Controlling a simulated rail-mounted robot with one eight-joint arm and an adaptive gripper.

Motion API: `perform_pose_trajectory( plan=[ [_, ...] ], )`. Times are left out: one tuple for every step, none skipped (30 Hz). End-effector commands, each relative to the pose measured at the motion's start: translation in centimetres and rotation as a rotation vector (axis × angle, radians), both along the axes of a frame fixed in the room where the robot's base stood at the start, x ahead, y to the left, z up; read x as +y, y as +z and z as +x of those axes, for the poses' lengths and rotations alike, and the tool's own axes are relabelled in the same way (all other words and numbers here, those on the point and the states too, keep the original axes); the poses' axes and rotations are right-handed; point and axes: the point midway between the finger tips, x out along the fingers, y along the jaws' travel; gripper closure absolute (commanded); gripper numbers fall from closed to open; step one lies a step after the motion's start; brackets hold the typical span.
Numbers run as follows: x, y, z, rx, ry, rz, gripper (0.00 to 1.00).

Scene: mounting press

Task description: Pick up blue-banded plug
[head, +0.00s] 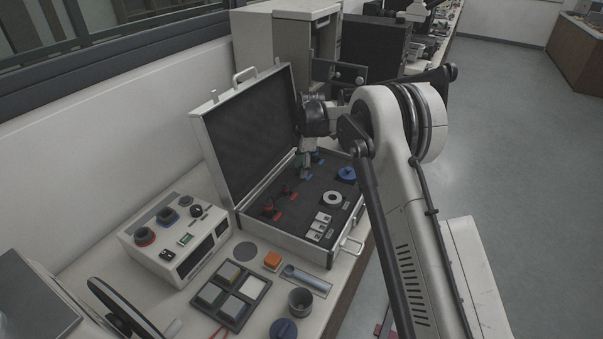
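An open silver case (212,100) lined with dark foam stands on the bench, its lid raised at the left. My gripper (306,170) points down over the back part of the foam. Small blue patches show beside its fingertips, and a green one shows close by. The blue-banded plug cannot be made out clearly; it may be at or behind the fingertips. At this size I cannot tell whether the fingers are open or shut, or whether they touch anything.
The foam also holds small red-marked parts (268,208), a white ring (332,198), a blue round part (347,174) and white blocks (319,226). A control box (165,245) with sockets stands at the left. A tray of square pads (243,318), an orange block (272,259) and a grey cup (301,301) stand in front.

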Motion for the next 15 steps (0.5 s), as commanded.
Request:
perform_pose_trajectory(
  plan=[
    [0.04,-0.23,0.0,0.0,0.0,0.0,0.61],
    [0.05,-0.33,-0.01,0.0,0.0,0.0,0.61],
    [0.05,-0.41,-0.01,0.0,0.0,0.0,0.61],
    [0.05,-0.44,-0.01,0.0,0.0,0.0,0.61],
    [0.05,-0.45,-0.01,0.0,0.0,0.0,0.61],
    [0.05,-0.44,-0.01,0.0,0.0,0.0,0.61],
    [0.05,-0.44,-0.01,0.0,0.0,0.0,0.61],
    [0.04,-0.44,-0.01,0.0,0.0,0.0,0.61],
    [0.04,-0.44,-0.01,0.0,0.0,0.0,0.64],
    [0.04,-0.44,-0.01,0.0,0.0,0.0,0.68],
    [0.04,-0.43,0.0,0.0,0.0,0.0,0.72],
    [0.03,-0.43,0.0,0.0,0.0,0.0,0.77],
    [0.03,-0.43,0.0,0.0,0.0,0.0,0.81],
    [0.03,-0.42,0.0,0.0,0.0,0.0,0.85],
    [0.03,-0.42,0.0,0.0,0.0,0.0,0.9]
  ],
)
